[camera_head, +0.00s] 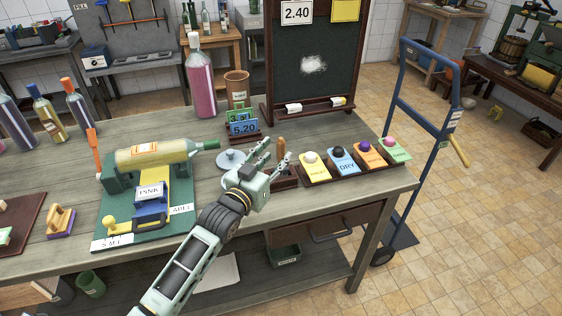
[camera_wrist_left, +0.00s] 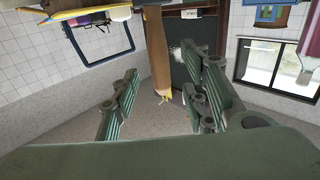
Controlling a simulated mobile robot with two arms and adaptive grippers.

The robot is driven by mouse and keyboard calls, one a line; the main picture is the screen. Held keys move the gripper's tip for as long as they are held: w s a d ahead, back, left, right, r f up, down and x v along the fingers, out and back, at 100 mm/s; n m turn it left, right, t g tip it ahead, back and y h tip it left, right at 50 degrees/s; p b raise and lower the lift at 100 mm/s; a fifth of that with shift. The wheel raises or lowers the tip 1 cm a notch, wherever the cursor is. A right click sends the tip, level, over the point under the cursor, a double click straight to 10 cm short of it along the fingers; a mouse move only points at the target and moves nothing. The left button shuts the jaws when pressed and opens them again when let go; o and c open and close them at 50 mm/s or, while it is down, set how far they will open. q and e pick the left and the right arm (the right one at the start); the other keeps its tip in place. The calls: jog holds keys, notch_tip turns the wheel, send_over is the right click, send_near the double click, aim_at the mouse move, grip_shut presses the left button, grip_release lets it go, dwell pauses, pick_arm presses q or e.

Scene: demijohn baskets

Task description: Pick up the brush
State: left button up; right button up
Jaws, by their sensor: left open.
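What looks like the brush is a brown wooden handle (camera_head: 281,147) standing upright on the workbench, left of the coloured cards. Its lower part is hidden behind my gripper and a dark block. My left gripper (camera_head: 272,161) is open and close in front of it. In the left wrist view, which is upside down, the brown handle (camera_wrist_left: 158,45) comes down from the top, with a yellowish bit at its end. It appears between the two spread fingers (camera_wrist_left: 163,100). I cannot tell whether a finger touches it. My right gripper is in neither view.
A grey lidded dish (camera_head: 232,158) sits just left of the gripper. Cards with coloured knobs (camera_head: 343,160) stand to its right. Behind are price signs (camera_head: 243,127), a chalkboard (camera_head: 315,75) and a pink bottle (camera_head: 201,85). A bottle cradle (camera_head: 120,172) lies left.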

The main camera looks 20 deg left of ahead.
aim_at(279, 152)
pick_arm(q)
jog(key=w, duration=0.3)
jog(key=shift+d+f, duration=0.1)
jog(key=shift+d, duration=0.25)
jog(key=shift+w+p, duration=0.3)
jog(key=shift+w, duration=0.2)
jog(key=c, duration=1)
grip_shut()
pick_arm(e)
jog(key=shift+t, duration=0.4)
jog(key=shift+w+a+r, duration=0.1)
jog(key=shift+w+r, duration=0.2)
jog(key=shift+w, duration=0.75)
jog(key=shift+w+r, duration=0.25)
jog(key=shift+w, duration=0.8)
